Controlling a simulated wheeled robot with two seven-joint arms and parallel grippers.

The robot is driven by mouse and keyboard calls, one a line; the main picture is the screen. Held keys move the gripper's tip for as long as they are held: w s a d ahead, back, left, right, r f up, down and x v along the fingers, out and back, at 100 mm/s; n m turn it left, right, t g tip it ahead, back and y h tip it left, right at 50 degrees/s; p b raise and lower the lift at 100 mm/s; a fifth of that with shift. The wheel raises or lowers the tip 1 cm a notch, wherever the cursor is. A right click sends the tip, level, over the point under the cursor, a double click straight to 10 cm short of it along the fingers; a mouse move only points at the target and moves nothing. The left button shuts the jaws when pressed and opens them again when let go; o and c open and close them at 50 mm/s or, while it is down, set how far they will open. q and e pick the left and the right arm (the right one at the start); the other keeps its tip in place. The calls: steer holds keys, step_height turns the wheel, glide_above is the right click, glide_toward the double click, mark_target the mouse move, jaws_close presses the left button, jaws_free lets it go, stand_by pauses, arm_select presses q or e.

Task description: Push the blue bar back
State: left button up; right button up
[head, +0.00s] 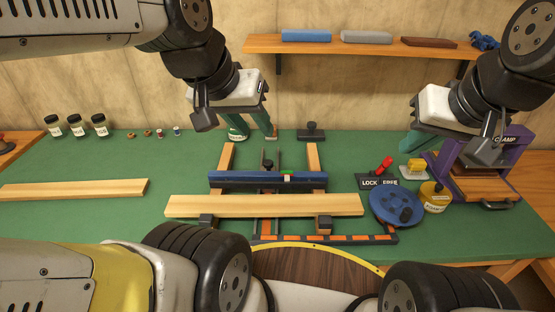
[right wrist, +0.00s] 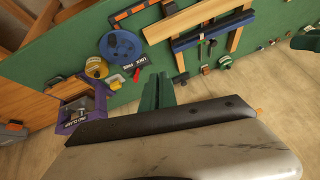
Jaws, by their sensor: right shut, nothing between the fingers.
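The blue bar (head: 235,182) lies across two wooden rails on the green bench in the head view, behind a long pale board (head: 265,206). It also shows in the right wrist view (right wrist: 212,30). My left gripper (head: 257,135) is open and empty, above and behind the bar near the back edge of the bench. My right gripper (head: 415,142) is shut and empty, well to the right of the bar and beyond the lock lever. Its green fingers show together in the right wrist view (right wrist: 158,88). Neither gripper touches the bar.
A red lever (head: 384,164) on a lock/free plate, a blue disc (head: 390,207), a yellow tin (head: 434,197) and a purple clamp press (head: 478,170) stand right. A black-handled block (head: 311,133) stands behind the bar. Another board (head: 75,190) lies left.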

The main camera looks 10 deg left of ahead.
steer(key=o, duration=0.3)
steer(key=shift+w, duration=0.2)
steer(key=o, duration=0.6)
steer(key=w, duration=0.1)
steer(key=w+a, duration=0.1)
steer(key=w, duration=0.1)
steer(key=shift+w+a+f+n, duration=0.15)
steer(key=shift+w+f+n, duration=0.05)
steer(key=shift+n, duration=0.1)
steer(key=shift+o, duration=0.2)
steer(key=n+g, duration=0.2)
steer(key=n, duration=0.3)
glide_above(268, 162)
steer(key=s+d, duration=0.2)
steer(key=s, duration=0.1)
step_height(268, 162, down, 19)
steer(key=shift+d+f, duration=0.15)
steer(key=shift+g, duration=0.3)
steer(key=x, duration=0.6)
steer(key=shift+w+a+f, duration=0.1)
steer(key=shift+a+f, duration=0.15)
steer(key=shift+f, duration=0.05)
steer(key=shift+w+a+f, duration=0.15)
steer(key=shift+w+f, duration=0.1)
steer(key=shift+f, duration=0.35)
